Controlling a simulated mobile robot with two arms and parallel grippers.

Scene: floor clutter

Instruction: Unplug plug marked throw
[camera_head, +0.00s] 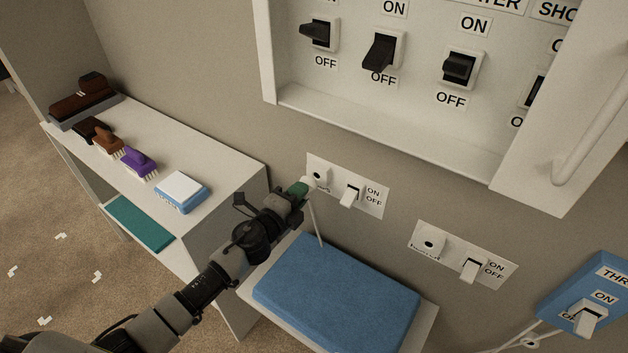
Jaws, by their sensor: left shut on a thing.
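My left gripper (303,187) reaches to the left wall outlet (361,201) and is shut on a small white plug (312,183). A thin pale cord (315,222) hangs down from the plug. The plug is right at the outlet's round dark socket; I cannot tell whether it is seated or just out. Any marking on the plug is too small to read, and the outlet's label is partly covered. A blue switch box (553,294) at the lower right has a label starting "THR", cut off by the frame. My right gripper is not in view.
A second outlet (455,262) with an empty-looking socket is to the right. A breaker panel (400,115) projects above. A blue cushion-like block (338,292) lies below the gripper. A white shelf (215,213) with several brushes stands left. Pale cords lie at lower right.

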